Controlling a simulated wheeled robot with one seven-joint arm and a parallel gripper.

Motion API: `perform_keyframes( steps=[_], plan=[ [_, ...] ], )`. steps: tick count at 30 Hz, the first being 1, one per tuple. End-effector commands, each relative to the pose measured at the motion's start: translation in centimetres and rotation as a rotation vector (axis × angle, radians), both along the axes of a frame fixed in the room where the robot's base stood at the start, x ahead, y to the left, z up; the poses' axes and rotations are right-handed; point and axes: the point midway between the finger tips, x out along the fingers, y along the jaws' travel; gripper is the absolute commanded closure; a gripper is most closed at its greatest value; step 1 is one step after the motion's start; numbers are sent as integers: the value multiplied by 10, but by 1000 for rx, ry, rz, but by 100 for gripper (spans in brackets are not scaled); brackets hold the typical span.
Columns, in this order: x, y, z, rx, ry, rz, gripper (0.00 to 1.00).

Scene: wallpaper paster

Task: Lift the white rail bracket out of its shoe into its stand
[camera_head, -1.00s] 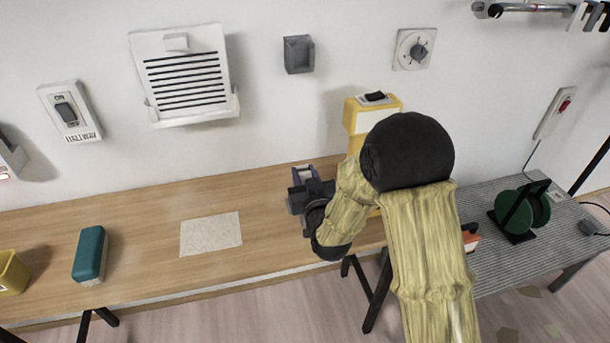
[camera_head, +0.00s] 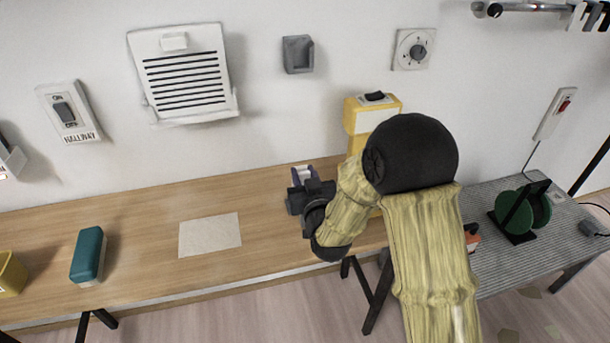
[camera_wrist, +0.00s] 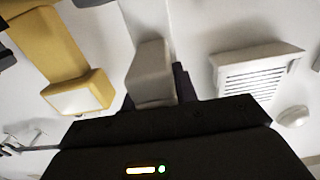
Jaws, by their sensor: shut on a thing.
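My gripper (camera_head: 304,184) is low over the wooden bench, close to the wall. It is shut on the white rail bracket (camera_wrist: 150,75), a pale block between its dark fingers in the wrist view. In the head view only a small white part of the bracket (camera_head: 302,172) shows at the fingertips. Purple pieces (camera_head: 312,172) stand beside it there; I cannot tell whether they belong to the shoe or to my fingers. Whether the bracket's lower end is clear of its shoe is hidden. I cannot make out the stand for certain.
A yellow device (camera_head: 362,118) stands just right of my gripper, partly behind my arm. A grey pocket (camera_head: 298,54) and a white vent (camera_head: 183,72) are on the wall. A pale sheet (camera_head: 210,235) and a teal block (camera_head: 88,255) lie left on the bench (camera_head: 150,225).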

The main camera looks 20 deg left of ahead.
Motion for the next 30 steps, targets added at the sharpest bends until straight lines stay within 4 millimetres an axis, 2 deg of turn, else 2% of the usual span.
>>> perform_keyframes(
  steps=[30],
  plan=[
    [1, -1, -20, 1, -1, -2, 100]
  ],
)
